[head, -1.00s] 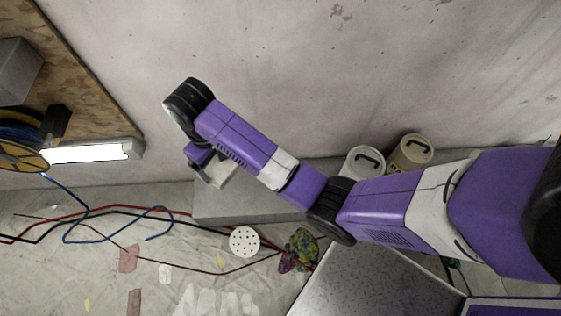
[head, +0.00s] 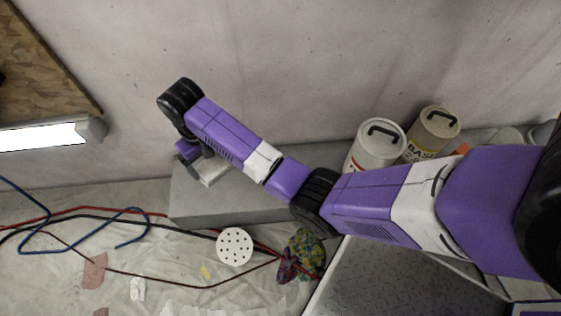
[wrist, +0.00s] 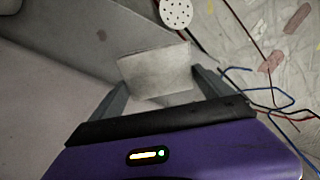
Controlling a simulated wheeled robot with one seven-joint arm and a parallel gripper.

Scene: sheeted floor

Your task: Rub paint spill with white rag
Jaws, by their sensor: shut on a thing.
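My gripper (wrist: 160,86) is shut on the white rag (wrist: 157,66), a pale, roughly square piece that spans the space between the two fingers. In the head view my gripper (head: 196,163) hangs above or beside the grey ledge (head: 235,205), with the white rag (head: 213,171) under it. I cannot tell whether the rag touches the ledge. Pink (head: 95,270), white and yellow patches lie on the floor sheet.
A white perforated disc (head: 235,246) and a colourful crumpled cloth (head: 304,252) lie beside the ledge. Red, black and blue cables (head: 120,243) cross the sheet. Two lidded buckets (head: 376,147) (head: 433,133) stand by the wall. A lit lamp (head: 50,136) is at left.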

